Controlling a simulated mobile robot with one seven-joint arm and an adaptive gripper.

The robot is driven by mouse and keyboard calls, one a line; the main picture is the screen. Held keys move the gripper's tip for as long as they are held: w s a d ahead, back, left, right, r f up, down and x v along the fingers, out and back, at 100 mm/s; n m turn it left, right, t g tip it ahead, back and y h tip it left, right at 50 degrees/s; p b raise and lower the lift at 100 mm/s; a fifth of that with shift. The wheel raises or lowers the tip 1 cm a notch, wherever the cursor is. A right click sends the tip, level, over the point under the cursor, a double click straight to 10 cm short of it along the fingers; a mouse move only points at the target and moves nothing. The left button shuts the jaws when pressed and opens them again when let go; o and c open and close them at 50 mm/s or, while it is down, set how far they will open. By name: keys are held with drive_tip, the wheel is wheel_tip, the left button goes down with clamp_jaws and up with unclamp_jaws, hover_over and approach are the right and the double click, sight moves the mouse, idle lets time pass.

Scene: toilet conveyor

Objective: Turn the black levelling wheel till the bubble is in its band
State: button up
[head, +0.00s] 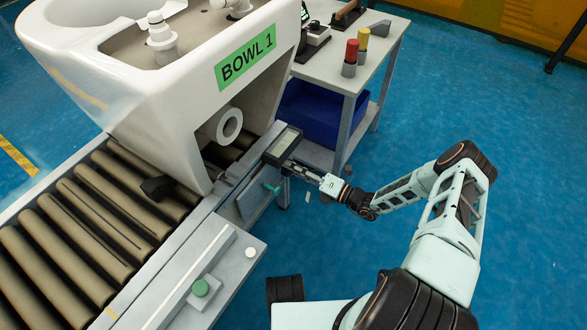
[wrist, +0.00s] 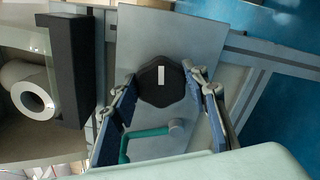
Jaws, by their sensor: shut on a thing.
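The black levelling wheel (wrist: 158,84) is on a grey plate (wrist: 150,30) in the wrist view, with a white mark on its face pointing up and down in the picture. My gripper (wrist: 160,77) has one finger on each side of the wheel and is shut on its rim. In the head view my gripper (head: 290,168) reaches the conveyor's side from the right, and the wheel is hidden there. A dark box with a pale window (head: 284,143) sits just above the gripper; the bubble in it is too small to make out.
A green lever (head: 270,188) is just beside the gripper, and also shows below the wheel in the wrist view (wrist: 145,134). The white toilet bowl (head: 160,110) stands on the roller conveyor (head: 90,225). A table (head: 345,70) with red and yellow parts stands behind; blue floor is clear at right.

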drive_tip(key=o, duration=1.2)
drive_tip(key=shift+c, duration=0.2)
drive_tip(key=v, duration=1.2)
drive_tip(key=shift+s, duration=0.1)
